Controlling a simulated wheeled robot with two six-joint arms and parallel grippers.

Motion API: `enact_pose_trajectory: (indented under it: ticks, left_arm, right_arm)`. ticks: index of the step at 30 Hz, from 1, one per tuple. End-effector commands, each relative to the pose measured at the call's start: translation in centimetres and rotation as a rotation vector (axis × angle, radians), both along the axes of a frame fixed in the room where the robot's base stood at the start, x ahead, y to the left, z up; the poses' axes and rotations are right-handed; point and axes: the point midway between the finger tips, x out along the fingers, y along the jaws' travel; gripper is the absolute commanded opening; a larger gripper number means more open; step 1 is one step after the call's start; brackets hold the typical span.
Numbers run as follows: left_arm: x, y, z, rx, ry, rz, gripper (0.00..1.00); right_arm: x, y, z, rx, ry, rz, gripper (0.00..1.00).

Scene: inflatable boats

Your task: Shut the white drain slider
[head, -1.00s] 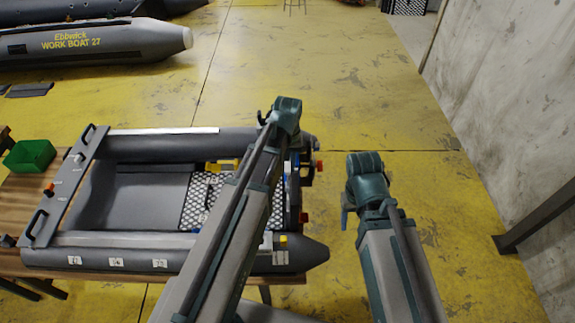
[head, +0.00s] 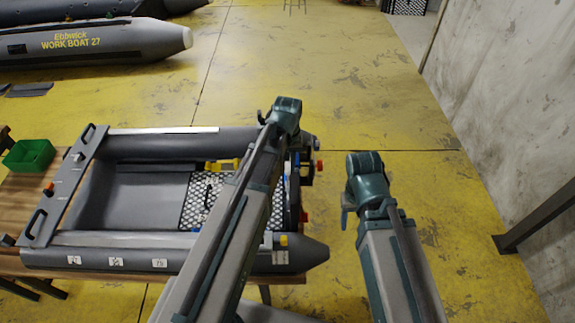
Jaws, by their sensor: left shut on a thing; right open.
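The grey inflatable boat (head: 190,250) lies across the wooden bench, with its fittings at the right end. I cannot make out the white drain slider; my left forearm covers part of that end. My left gripper (head: 262,117) is at the far side of the boat, mostly hidden by its own wrist. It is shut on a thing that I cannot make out. My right gripper (head: 346,205) is open and empty, right of the boat and apart from it.
A green bin (head: 29,155) stands on the bench (head: 22,188). Red knobs (head: 319,165) stick out at the boat's right end.

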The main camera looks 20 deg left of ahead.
Motion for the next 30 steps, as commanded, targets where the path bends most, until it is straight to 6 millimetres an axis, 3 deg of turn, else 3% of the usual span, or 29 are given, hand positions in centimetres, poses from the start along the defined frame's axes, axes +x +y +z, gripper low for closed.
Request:
enact_pose_trajectory:
  ticks: [29, 30]
  left_arm:
    - [0.1, -0.2, -4.0, -0.005, -0.001, -0.002, 0.0]
    - [0.0, -0.2, -3.7, -0.004, -0.001, -0.002, 0.3]
  right_arm:
    - [0.0, 0.0, -4.0, 0.0, 0.0, 0.0, 0.61]
    - [0.0, 0.0, -3.7, 0.0, 0.0, 0.0, 0.61]
